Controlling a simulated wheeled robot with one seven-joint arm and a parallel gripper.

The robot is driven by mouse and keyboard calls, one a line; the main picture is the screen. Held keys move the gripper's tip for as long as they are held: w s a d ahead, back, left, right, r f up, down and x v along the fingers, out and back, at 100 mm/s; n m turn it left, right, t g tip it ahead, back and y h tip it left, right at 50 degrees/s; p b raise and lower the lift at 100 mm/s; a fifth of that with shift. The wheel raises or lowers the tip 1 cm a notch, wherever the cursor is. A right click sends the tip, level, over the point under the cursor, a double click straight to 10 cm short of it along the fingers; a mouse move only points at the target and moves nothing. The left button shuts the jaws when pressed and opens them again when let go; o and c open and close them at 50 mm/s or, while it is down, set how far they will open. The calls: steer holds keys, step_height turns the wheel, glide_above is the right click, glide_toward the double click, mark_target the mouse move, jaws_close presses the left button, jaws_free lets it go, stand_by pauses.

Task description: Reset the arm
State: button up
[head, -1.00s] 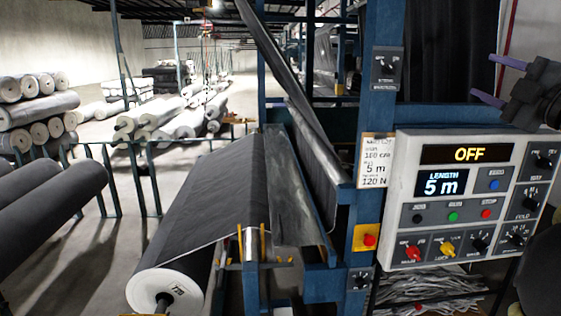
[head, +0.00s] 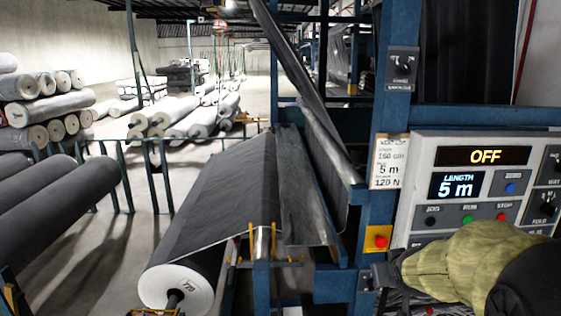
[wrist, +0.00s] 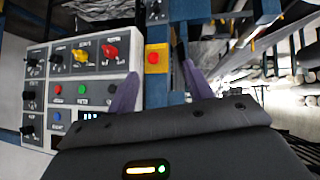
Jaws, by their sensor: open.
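My gripper (wrist: 160,70) shows in the wrist view with its two purple fingers spread apart and nothing between them. Beyond the gap is a red button on a yellow plate (wrist: 157,58), on the blue post; it also shows in the head view (head: 377,239). In the head view my olive and black arm (head: 480,262) reaches in from the lower right, across the lower part of the control panel (head: 425,165). My fingers cannot be made out there. The panel's display reads OFF and its length screen reads 5 m.
A blue machine frame (head: 383,120) with dark sheet stands beside the panel. A large grey roll (head: 180,285) lies at its front. Railings (head: 160,175) and stacked rolls (head: 50,105) are at the left. Open floor (head: 85,250) lies between.

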steer(key=s+a+f+g+y, duration=0.1)
steer(key=s+a+f+g, duration=0.2)
steer(key=s+a+f, duration=0.2)
steer(key=s+a+f+g+y, duration=0.1)
steer(key=s+a+f+g, duration=0.2)
steer(key=s, duration=0.8)
step_height(320, 180, down, 4)
steer(key=shift+s+a+r+g, duration=0.15)
steer(key=shift+s+a+g, duration=0.2)
steer(key=shift+a, duration=0.65)
steer(key=shift+w, duration=0.15)
